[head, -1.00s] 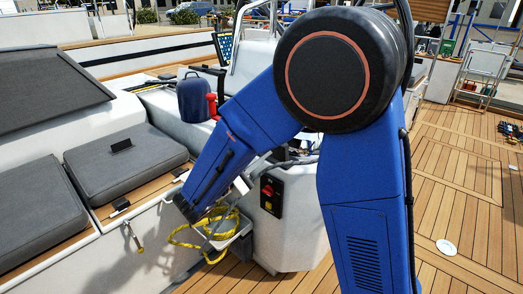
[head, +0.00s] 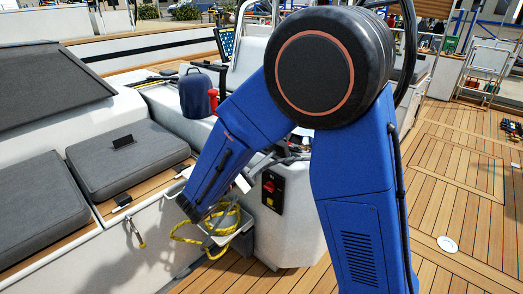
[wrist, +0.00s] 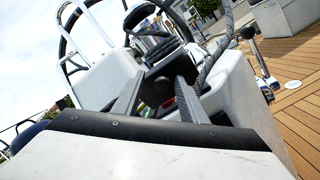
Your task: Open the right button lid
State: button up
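My gripper (wrist: 161,77) shows in the wrist view with its two grey fingers apart and nothing held between them. Beyond the fingers is the white cockpit console (wrist: 236,100), with a dark recess and small yellow, green and red patches between the fingers. I cannot make out the right button lid or whether it is open or shut. In the head view, the console (head: 300,225) carries a black panel (head: 272,205) with a red switch on its side. My blue arm covers part of the console top, and my gripper cannot be made out there.
Yellow rope (head: 205,240) hangs by a tray beside the console. Grey cushions (head: 120,165) lie on the bench at left. A blue-covered winch (head: 195,95) stands behind my forearm. The wooden deck (head: 465,200) at right is mostly clear.

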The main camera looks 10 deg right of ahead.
jog(key=v, duration=1.7)
jog(key=shift+a, duration=0.2)
jog(key=shift+s, duration=0.1)
